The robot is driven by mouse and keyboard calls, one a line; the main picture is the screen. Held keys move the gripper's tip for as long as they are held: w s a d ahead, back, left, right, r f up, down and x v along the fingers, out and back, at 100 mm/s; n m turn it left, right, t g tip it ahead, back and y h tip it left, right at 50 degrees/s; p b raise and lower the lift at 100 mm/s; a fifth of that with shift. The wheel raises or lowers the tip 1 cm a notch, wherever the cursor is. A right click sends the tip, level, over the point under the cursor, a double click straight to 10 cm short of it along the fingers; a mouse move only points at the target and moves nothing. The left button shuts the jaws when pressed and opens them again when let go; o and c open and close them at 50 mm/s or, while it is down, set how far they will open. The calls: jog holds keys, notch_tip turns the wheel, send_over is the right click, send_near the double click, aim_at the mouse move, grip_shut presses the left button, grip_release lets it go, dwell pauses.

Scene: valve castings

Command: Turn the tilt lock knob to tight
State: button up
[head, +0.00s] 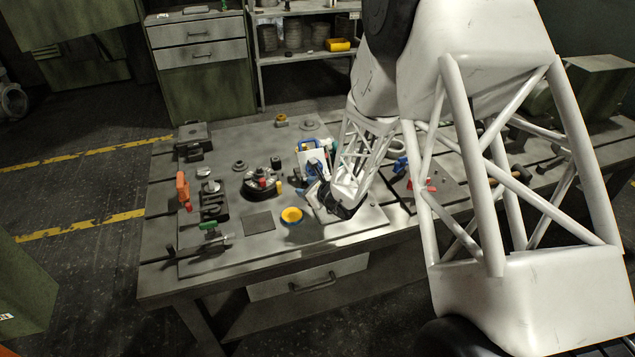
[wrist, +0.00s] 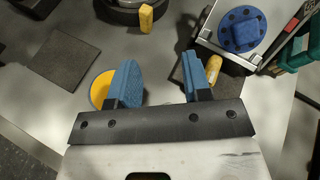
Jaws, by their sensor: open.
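My gripper (wrist: 158,68) is open, with two blue finger pads apart and nothing between them but bare grey tabletop. In the head view my gripper (head: 309,197) is low over the front middle of the bench. A dark round fixture (head: 257,190) with a red part (head: 262,182) and a yellow upright piece (head: 278,187) stands to its left. In the wrist view the yellow piece (wrist: 146,18) is beyond the fingertips at the top edge, beside the cut-off fixture (wrist: 118,12). I cannot tell which part is the tilt lock knob; no tight mark is legible.
A white block with a blue disc (wrist: 240,30) and a yellow handle (wrist: 213,68) are near the right finger. A flat dark pad (head: 258,222) lies left.

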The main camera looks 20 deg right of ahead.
jog(key=a+n+g+y, duration=0.1)
jog(key=n+g, duration=0.1)
jog(key=n, duration=0.2)
jog(key=a+n+g+y, duration=0.1)
jog(key=a+n+g, duration=0.1)
jog(key=n, duration=0.3)
jog(key=w+a+n+g+y, duration=0.1)
jog(key=a+n+g, duration=0.1)
jog(key=n+g, duration=0.1)
jog(key=shift+r+n, duration=0.35)
jog(key=shift+n, duration=0.35)
jog(key=shift+w+d+r+n+g+h, duration=0.55)
jog(key=shift+w+d+n+g+h, duration=0.35)
jog(key=shift+d+n+h, duration=1.2)
jog(key=shift+w+d+r+n+g+h, duration=0.7)
jog(key=shift+d+n, duration=0.75)
jog(key=shift+n, duration=1.5)
jog(key=shift+w+d+r+n+g+h, duration=0.35)
jog(key=shift+w+d+n+g+h, duration=0.65)
jog(key=shift+d+n+h, duration=1.1)
jog(key=shift+w+a+n+y, duration=0.1)
jog(key=shift+a+n+y, duration=0.35)
jog(key=shift+y, duration=0.15)
jog(key=shift+f, duration=0.1)
jog(key=shift+f, duration=3.85)
